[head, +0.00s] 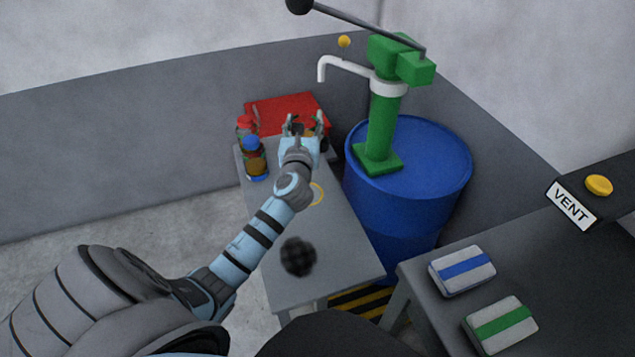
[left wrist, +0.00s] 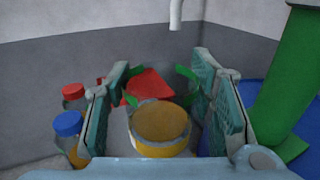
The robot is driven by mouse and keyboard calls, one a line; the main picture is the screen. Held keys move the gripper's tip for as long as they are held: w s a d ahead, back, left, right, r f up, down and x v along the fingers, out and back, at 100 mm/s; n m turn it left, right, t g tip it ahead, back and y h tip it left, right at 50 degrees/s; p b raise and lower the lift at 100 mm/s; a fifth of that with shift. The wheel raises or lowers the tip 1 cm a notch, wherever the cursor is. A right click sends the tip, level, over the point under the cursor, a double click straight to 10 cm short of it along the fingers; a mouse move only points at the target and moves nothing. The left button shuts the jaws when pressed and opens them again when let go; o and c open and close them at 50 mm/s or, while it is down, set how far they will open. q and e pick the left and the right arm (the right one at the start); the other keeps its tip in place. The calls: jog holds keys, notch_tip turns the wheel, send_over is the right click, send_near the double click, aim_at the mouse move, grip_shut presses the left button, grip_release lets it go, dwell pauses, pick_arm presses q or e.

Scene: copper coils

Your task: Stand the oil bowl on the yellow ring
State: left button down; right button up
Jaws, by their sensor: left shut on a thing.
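My left gripper (head: 304,128) is over the far end of the grey bench, in front of the red box. In the left wrist view its two fingers (left wrist: 160,82) stand on either side of the oil bowl (left wrist: 160,122), a round vessel with amber oil and a pale rim. The gripper is shut on the bowl; green pieces show by the fingertips. In the head view the hand mostly hides the bowl. The yellow ring (head: 318,193) lies on the bench nearer to me, beside my left forearm, which partly covers it. My right gripper is out of view.
Bottles with red (head: 245,122) and blue (head: 253,144) caps stand left of the hand. The red box (head: 287,112) is behind. A blue drum (head: 408,215) with a green pump (head: 381,130) stands right. A dark, blurred round thing (head: 298,257) shows over the near bench (head: 345,255).

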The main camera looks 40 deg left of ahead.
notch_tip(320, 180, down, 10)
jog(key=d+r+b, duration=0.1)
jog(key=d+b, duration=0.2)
jog(key=b, duration=0.6)
pick_arm(q)
jog(key=f+b, duration=0.1)
jog(key=f, duration=0.5)
jog(key=f+b, duration=0.1)
jog(key=f, duration=0.5)
jog(key=f+b, duration=0.1)
jog(key=f, duration=0.5)
jog(key=shift+s+d+f, duration=0.15)
jog(key=shift+s+d, duration=0.2)
jog(key=shift+w, duration=0.1)
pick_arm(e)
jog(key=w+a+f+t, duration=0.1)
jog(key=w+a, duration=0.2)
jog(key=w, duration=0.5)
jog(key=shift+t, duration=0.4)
pick_arm(q)
jog(key=shift+f, duration=0.15)
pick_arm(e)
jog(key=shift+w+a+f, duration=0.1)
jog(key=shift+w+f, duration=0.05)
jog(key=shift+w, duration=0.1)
pick_arm(q)
jog(key=c, duration=0.7)
grip_release()
jog(key=shift+c, duration=0.2)
